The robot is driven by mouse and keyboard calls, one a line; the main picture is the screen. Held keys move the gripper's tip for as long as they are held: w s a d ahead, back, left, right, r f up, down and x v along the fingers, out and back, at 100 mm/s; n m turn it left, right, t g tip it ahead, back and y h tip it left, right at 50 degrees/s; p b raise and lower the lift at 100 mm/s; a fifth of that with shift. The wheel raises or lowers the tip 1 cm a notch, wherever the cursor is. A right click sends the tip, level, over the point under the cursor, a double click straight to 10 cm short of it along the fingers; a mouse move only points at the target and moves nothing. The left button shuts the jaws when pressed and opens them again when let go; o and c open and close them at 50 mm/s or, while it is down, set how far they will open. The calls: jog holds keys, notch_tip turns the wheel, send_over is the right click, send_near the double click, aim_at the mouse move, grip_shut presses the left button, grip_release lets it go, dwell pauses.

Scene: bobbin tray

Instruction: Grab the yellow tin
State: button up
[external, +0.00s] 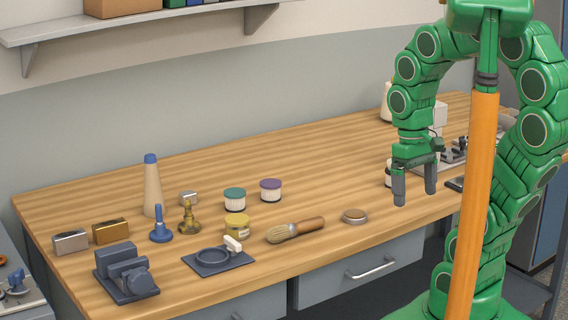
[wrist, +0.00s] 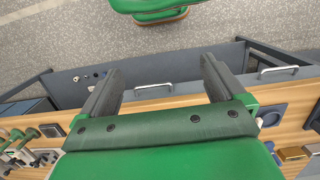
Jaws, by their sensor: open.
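The yellow tin (external: 237,228) is a short round jar with a yellow lid. It stands upright near the front of the wooden bench in the external view, behind the dark ring plate and in front of a teal-lidded jar. I cannot make it out in the wrist view. My gripper (external: 415,195) is open and empty, pointing down over the right part of the bench, well to the right of the tin. Its two dark fingers also show spread apart in the wrist view (wrist: 163,70).
Close around the tin are the teal-lidded jar (external: 235,200), a brass bobbin-like piece (external: 189,218), a brush (external: 295,230) and the ring plate (external: 218,261). A purple-lidded jar (external: 271,190) stands behind. A round flat tin (external: 354,216) lies between brush and gripper. The bench's back middle is clear.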

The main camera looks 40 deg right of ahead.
jog(key=w+a, duration=0.2)
jog(key=w, duration=0.9)
jog(key=n+t, duration=0.2)
jog(key=n, duration=0.1)
send_over(237, 218)
jog(key=f, duration=0.6)
jog(key=d+f, duration=0.1)
jog(key=f, duration=0.2)
jog(key=shift+s, duration=0.25)
jog(key=shift+w+a+f, duration=0.25)
jog(key=shift+a+f, duration=0.25)
jog(key=shift+f, duration=3.65)
jog(key=c, duration=1.3)
jog(key=shift+c, duration=0.2)
